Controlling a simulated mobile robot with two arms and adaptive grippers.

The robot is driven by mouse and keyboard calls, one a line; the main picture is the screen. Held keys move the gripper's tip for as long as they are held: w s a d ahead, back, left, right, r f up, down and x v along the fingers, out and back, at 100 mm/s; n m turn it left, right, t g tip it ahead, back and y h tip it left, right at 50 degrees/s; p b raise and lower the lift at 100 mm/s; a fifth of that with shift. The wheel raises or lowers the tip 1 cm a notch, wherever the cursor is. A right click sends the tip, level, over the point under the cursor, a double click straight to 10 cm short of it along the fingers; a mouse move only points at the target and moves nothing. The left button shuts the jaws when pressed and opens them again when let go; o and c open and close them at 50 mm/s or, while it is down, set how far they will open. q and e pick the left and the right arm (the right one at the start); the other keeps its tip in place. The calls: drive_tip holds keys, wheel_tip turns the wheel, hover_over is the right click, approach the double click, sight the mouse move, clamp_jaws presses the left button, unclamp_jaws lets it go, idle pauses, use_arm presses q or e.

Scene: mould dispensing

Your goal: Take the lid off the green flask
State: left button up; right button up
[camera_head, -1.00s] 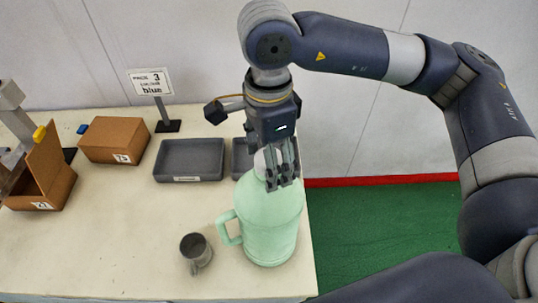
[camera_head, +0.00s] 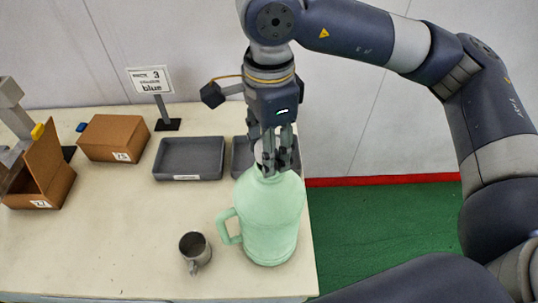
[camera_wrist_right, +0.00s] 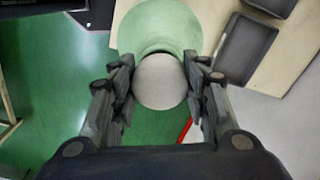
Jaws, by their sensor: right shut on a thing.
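The green flask (camera_head: 268,222) stands upright near the table's right edge, its handle to the left. Its pale round lid (camera_wrist_right: 160,82) sits between the fingers of my right gripper (camera_wrist_right: 160,90) in the right wrist view, with the flask behind it. In the head view my right gripper (camera_head: 276,162) points down over the flask's neck, shut on the lid, which is mostly hidden by the fingers. I cannot tell whether the lid touches the neck.
A metal mug (camera_head: 194,248) stands left of the flask. Grey trays (camera_head: 188,178) lie behind, one partly hidden by my gripper. Cardboard boxes (camera_head: 113,138) and a sign (camera_head: 152,80) reading "blue" stand further left. The front left of the table is clear.

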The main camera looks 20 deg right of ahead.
drive_tip(key=shift+r+b, duration=0.35)
drive_tip(key=shift+r, duration=0.25)
drive_tip(key=s+a+r+b, duration=0.1)
drive_tip(key=s+a+b, duration=0.1)
drive_tip(key=s, duration=0.5)
drive_tip(key=s+a+b, duration=0.3)
drive_tip(key=s+a, duration=0.2)
drive_tip(key=s, duration=0.2)
drive_tip(key=shift+s+r, duration=0.25)
drive_tip(key=shift+r, duration=0.15)
